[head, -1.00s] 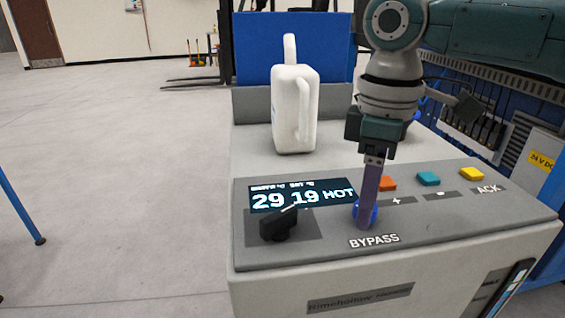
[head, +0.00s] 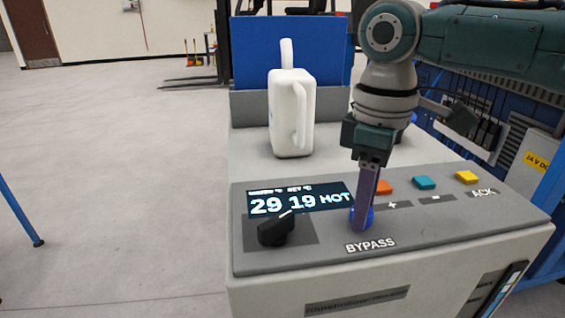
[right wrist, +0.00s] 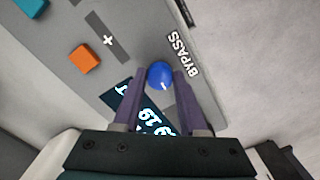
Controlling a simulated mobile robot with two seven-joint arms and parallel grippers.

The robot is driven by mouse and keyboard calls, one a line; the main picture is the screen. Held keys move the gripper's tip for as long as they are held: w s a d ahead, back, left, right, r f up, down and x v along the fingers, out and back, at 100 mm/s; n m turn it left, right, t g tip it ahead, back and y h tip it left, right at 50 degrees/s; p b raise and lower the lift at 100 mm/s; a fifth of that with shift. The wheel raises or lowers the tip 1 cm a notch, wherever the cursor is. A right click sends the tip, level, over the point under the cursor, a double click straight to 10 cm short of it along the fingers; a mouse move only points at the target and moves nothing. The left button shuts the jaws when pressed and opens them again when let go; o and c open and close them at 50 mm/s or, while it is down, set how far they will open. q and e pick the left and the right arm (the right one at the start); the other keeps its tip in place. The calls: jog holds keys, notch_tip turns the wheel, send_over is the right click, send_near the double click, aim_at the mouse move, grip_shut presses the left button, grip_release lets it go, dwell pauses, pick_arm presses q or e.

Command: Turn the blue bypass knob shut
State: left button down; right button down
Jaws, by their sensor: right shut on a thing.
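The blue bypass knob (head: 369,216) sits on the grey sloped panel (head: 300,250), just above the word BYPASS. My right gripper (head: 361,226) points down at it, and its purple fingers hide part of it in the head view. In the right wrist view the blue knob (right wrist: 159,75) lies between the two fingertips, one on each side, with a small white mark on its face. The right gripper (right wrist: 159,72) is shut on the knob. My left gripper is in neither view.
A black knob (head: 277,230) stands left of the blue one, below a display (head: 300,199) reading 29, 19 and HOT. Orange (head: 382,187), teal (head: 424,183) and yellow (head: 467,177) buttons lie to the right. A white jug (head: 291,115) stands behind the panel.

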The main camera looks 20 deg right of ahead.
jog(key=m+p, duration=0.1)
jog(key=p, duration=0.1)
jog(key=m+p, duration=0.4)
jog(key=shift+a+r, duration=0.1)
jog(key=shift+r, duration=0.15)
jog(key=m+p, duration=0.2)
jog(key=shift+m, duration=0.4)
jog(key=m+p, duration=0.2)
jog(key=m, duration=0.2)
jog(key=shift+f, duration=0.15)
jog(key=m+p, duration=0.1)
jog(key=m, duration=0.2)
jog(key=shift+m, duration=0.3)
jog(key=shift+f+m+p, duration=0.1)
jog(key=shift+m+p, duration=0.25)
jog(key=shift+m, duration=0.55)
